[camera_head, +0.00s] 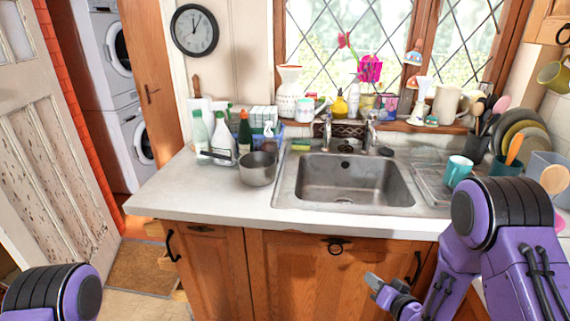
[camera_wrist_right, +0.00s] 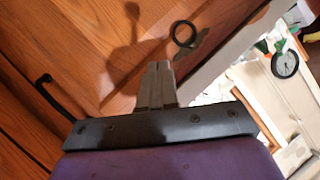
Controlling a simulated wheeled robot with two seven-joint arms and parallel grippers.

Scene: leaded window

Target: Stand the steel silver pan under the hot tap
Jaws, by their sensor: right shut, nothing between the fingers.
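The steel silver pan (camera_head: 257,168) stands on the worktop just left of the sink, its dark handle pointing left toward the bottles. Two taps rise behind the sink, a left tap (camera_head: 327,130) and a right tap (camera_head: 369,130); I cannot tell which is the hot one. The sink basin (camera_head: 350,180) looks empty apart from its drain. My right gripper (camera_head: 372,279) is in front of the cupboard doors, below the worktop edge and well away from the pan. In the right wrist view its fingers (camera_wrist_right: 157,85) are together and empty. My left gripper is out of view; only my left arm shows.
Several bottles (camera_head: 222,135) stand behind the pan. A green sponge (camera_head: 301,145) lies at the sink's back left. A teal mug (camera_head: 458,170) stands on the drainer at right. The worktop (camera_head: 200,195) is clear left of the pan.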

